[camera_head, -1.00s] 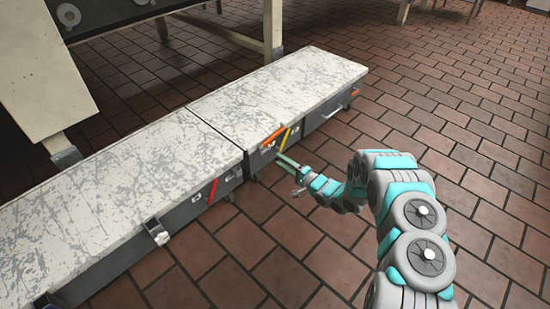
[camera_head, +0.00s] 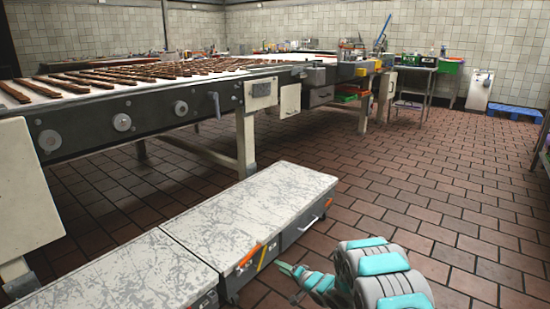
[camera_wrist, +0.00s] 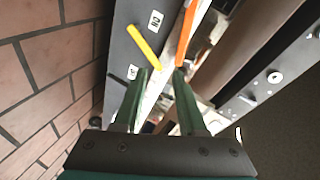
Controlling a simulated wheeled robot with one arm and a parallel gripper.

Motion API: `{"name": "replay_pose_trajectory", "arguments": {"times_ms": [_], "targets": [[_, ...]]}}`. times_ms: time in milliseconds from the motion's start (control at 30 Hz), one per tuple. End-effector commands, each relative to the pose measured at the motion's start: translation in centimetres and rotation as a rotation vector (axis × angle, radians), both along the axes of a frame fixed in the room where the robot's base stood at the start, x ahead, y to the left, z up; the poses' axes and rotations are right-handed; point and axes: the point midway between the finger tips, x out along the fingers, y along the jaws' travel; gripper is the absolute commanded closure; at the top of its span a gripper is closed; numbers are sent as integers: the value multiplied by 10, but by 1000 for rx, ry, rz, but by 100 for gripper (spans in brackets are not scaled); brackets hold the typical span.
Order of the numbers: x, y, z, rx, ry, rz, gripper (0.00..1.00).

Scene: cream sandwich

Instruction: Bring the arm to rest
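My arm (camera_head: 382,268) reaches in from the lower right in the head view. My gripper (camera_head: 285,267) is small there, close to the side of the low bench, below the levers. In the wrist view my gripper (camera_wrist: 162,70) shows two green fingers with a gap between their tips and nothing held. The bench side fills the view beyond the tips. A yellow lever (camera_wrist: 143,46) lies just past the left finger and an orange lever (camera_wrist: 186,32) past the right one. I cannot tell whether either finger touches the bench.
The low bench (camera_head: 251,205) has a scratched pale top. A conveyor (camera_head: 85,125) carrying rows of brown bars stands behind it. A green crate (camera_head: 450,66) and a blue pallet (camera_head: 515,112) are at the back right. The tiled floor (camera_head: 440,190) at right is mostly clear.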

Motion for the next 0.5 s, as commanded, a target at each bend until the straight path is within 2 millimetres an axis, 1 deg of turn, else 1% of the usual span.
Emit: {"name": "replay_pose_trajectory", "arguments": {"times_ms": [33, 167, 267, 367, 400, 500], "targets": [[6, -13, 13, -71, -7, -23, 60], [12, -51, 36, -254, -3, -89, 60], [12, -79, 57, -387, 11, -135, 60], [5, -107, 79, -509, 35, -174, 60], [0, -118, 86, -556, 51, -190, 60], [-15, -142, 110, -662, 87, -221, 60]]}}
